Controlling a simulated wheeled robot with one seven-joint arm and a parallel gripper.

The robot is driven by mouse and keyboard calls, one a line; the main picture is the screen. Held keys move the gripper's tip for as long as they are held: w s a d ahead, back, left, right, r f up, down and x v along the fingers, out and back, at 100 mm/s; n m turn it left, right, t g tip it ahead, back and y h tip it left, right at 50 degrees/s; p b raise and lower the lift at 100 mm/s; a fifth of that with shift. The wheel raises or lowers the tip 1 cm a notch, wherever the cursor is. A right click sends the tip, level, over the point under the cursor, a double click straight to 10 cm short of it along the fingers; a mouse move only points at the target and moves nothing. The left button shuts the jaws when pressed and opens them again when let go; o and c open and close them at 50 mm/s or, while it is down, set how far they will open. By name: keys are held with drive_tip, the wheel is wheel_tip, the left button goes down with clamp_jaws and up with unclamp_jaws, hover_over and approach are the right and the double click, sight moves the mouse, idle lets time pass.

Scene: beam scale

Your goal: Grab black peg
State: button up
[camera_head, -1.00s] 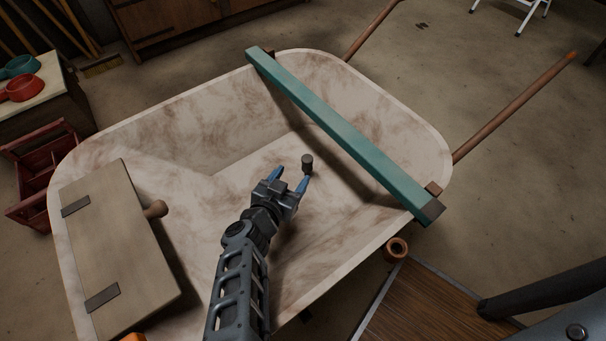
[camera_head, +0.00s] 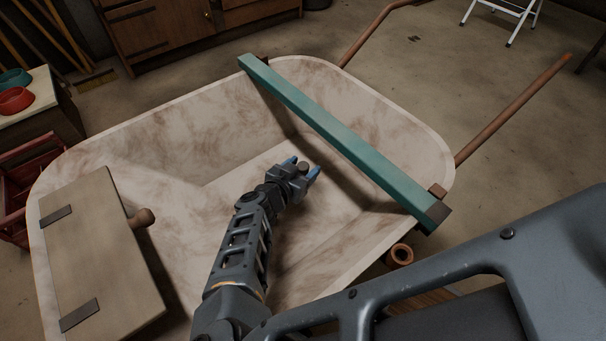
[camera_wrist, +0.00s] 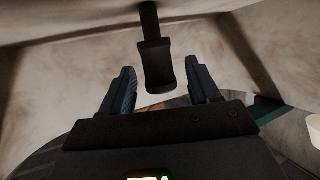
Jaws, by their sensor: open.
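The black peg (camera_head: 303,167) stands up from inside the wheelbarrow tub. Its dark top shows between the blue fingertips of my gripper (camera_head: 304,169). In the wrist view the peg (camera_wrist: 157,66) shows a narrow stem and a wider block end. It sits between the two fingers of my gripper (camera_wrist: 160,75), with a visible gap on each side. My gripper is open and not closed on it. The peg's lower part is hidden in the head view.
The pale stained wheelbarrow tub (camera_head: 180,210) surrounds my gripper. A green beam (camera_head: 340,135) lies across its right side. A wooden board with a knob (camera_head: 95,255) rests on its left rim. A small brown ring (camera_head: 399,254) is by the right rim.

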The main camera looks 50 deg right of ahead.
drive_tip(key=shift+d+f, duration=0.15)
drive_tip(key=shift+d, duration=0.1)
drive_tip(key=c, duration=1)
